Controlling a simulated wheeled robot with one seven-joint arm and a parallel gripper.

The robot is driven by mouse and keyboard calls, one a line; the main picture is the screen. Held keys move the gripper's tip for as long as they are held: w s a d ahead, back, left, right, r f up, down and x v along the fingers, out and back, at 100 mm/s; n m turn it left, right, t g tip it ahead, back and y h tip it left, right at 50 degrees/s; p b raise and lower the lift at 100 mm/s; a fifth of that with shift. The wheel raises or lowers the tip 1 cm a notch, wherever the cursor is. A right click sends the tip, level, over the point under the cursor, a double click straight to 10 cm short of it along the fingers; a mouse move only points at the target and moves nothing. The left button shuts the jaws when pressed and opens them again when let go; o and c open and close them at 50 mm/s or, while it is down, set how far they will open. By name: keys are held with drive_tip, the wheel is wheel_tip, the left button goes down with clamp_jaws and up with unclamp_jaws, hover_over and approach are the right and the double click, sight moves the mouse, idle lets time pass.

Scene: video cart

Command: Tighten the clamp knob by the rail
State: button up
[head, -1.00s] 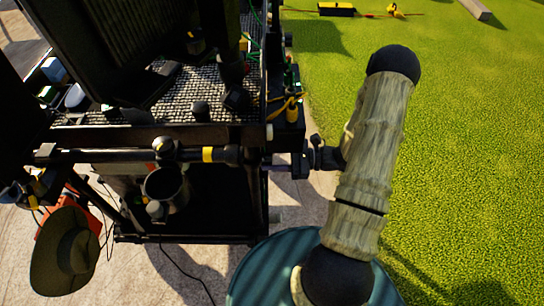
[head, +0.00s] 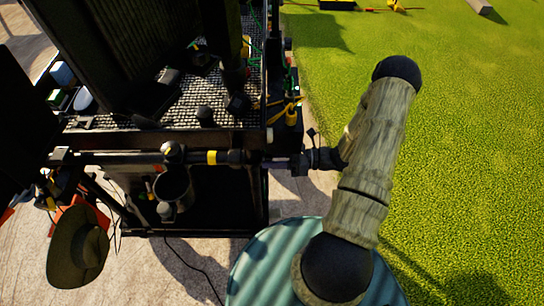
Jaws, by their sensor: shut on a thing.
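The black rail (head: 120,158) runs across the front of the cart, with a yellow band near its right end. The fingertips are small and dark, so the exact grip and the knob's turn cannot be made out.
A dark cup-like holder (head: 174,188) hangs below the rail. A wide-brimmed hat (head: 77,248) hangs at the lower left. Small yellow and green items (head: 290,112) stand at the cart's right edge, close above my gripper. Grass (head: 470,170) on the right is open.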

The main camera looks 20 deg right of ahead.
idle(0.3)
drive_tip(key=o, duration=1)
drive_tip(key=b+v, duration=0.2)
drive_tip(key=v, duration=1.5)
drive_tip(key=shift+d+b, duration=0.25)
drive_tip(key=shift+b, duration=0.15)
